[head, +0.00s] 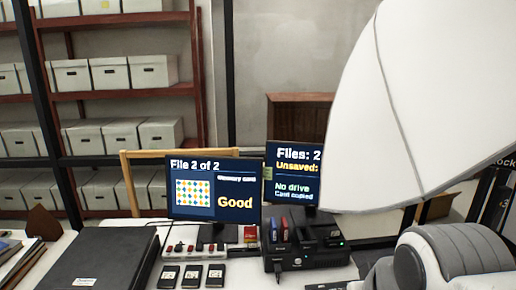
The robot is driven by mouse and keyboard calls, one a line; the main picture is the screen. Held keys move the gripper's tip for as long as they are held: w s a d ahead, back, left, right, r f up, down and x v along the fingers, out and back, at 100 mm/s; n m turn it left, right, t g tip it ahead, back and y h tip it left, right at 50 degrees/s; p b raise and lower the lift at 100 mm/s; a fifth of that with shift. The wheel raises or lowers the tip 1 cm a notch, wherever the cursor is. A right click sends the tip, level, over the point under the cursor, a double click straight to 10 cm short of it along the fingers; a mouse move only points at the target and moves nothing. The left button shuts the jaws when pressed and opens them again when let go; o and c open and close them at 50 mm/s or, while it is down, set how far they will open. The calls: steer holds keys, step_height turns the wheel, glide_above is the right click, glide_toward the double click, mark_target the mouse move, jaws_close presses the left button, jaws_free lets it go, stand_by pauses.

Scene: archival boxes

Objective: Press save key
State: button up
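No key marked "save" can be made out. A left screen (213,188) reads "File 2 of 2" and "Good", with a picture of coloured dots. A right screen (293,172), partly hidden by a large white part of my arm, reads "Files: 2", "Unsaved:", "No drive" and "Card copied". A black dock (300,260) below it holds upright blue and red cards, and a green light shows on it. A dark flat item (326,286) is cut off at the bottom edge; I cannot tell what it is. My gripper is not in view.
A large black box (100,258) lies on the white table at left. Three small black cards (191,276) lie in front of a row of small red-topped items (180,248). Shelves with white archival boxes (72,75) stand behind. My arm covers the right side.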

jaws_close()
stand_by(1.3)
